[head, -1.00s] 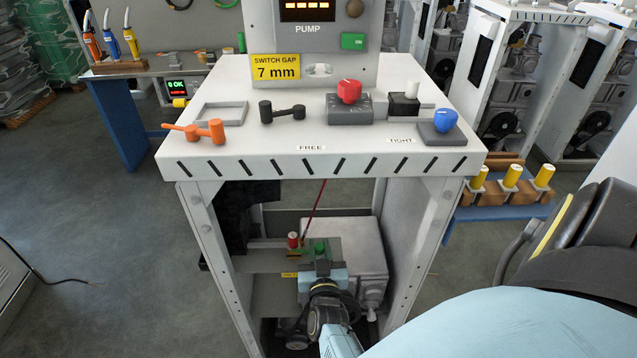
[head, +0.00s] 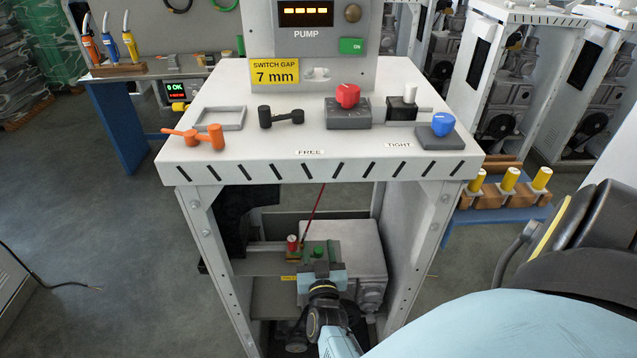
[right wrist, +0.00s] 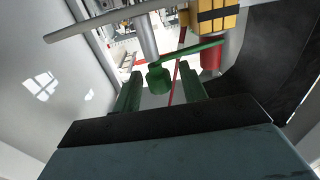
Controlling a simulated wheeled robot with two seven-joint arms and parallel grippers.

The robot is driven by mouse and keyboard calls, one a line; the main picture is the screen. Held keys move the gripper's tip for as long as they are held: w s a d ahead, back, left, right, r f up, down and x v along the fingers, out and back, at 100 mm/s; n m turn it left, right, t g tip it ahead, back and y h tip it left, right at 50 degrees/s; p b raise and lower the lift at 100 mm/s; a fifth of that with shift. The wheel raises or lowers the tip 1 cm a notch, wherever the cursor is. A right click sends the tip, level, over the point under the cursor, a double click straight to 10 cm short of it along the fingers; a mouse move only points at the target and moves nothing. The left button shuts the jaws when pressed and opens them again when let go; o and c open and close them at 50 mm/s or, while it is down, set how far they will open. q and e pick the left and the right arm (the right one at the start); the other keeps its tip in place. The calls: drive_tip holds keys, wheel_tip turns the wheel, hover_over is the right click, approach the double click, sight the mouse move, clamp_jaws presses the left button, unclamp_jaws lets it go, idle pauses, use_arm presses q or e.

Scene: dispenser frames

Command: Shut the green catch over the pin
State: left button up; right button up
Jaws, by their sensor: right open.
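The green catch (right wrist: 158,79) shows in the right wrist view as a round green knob with a thin bar running up and right to the red-capped pin (right wrist: 211,56). I cannot tell whether the bar lies over the pin or beside it. In the head view the catch's knob (head: 318,250) and the red-capped pin (head: 292,242) stand on the low shelf under the white top. My right gripper (head: 320,262) is open. Its two dark green fingers (right wrist: 161,88) stand either side of the knob, apart from it. My left gripper is not in view.
The white frame top (head: 240,148) hangs above my right gripper, with legs (head: 212,255) either side. A grey box (head: 358,265) stands close right of the gripper. A thin red line (head: 313,212) runs down near the pin. A yellow-and-black block (right wrist: 213,17) adjoins the pin.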

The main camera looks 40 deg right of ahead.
sight(319, 249)
drive_tip(key=shift+r+p, duration=4.5)
drive_tip(key=shift+r, duration=0.3)
